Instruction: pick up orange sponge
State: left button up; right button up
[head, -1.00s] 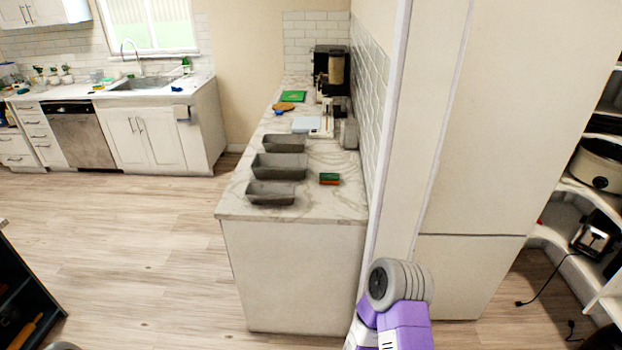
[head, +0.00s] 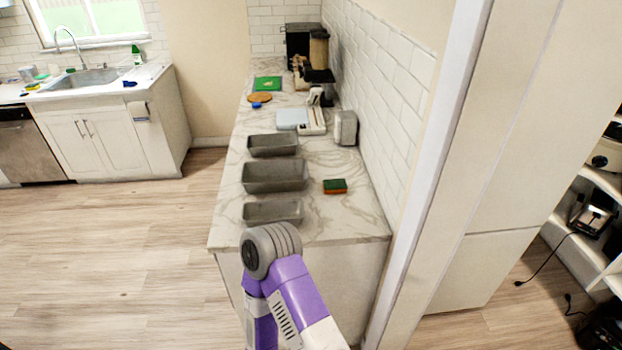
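The orange sponge (head: 335,187) has a dark green top and an orange lower edge. It lies flat on the marble counter (head: 345,220), near its right side and close to the front end. A purple and grey arm link of mine shows in front of the counter's near end. Neither gripper shows in the head view, so I cannot see whether they are open or shut. Nothing touches the sponge.
Several grey loaf pans, such as the middle one (head: 275,176), stand in a row left of the sponge. Behind are a grey box (head: 345,127), a white scale-like device and a coffee maker (head: 303,42). A tiled wall and a white panel (head: 425,170) bound the right side.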

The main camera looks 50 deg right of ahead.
aim_at(330, 185)
jog(key=z, duration=0.5)
jog(key=i, duration=0.9)
jog(key=z, duration=0.7)
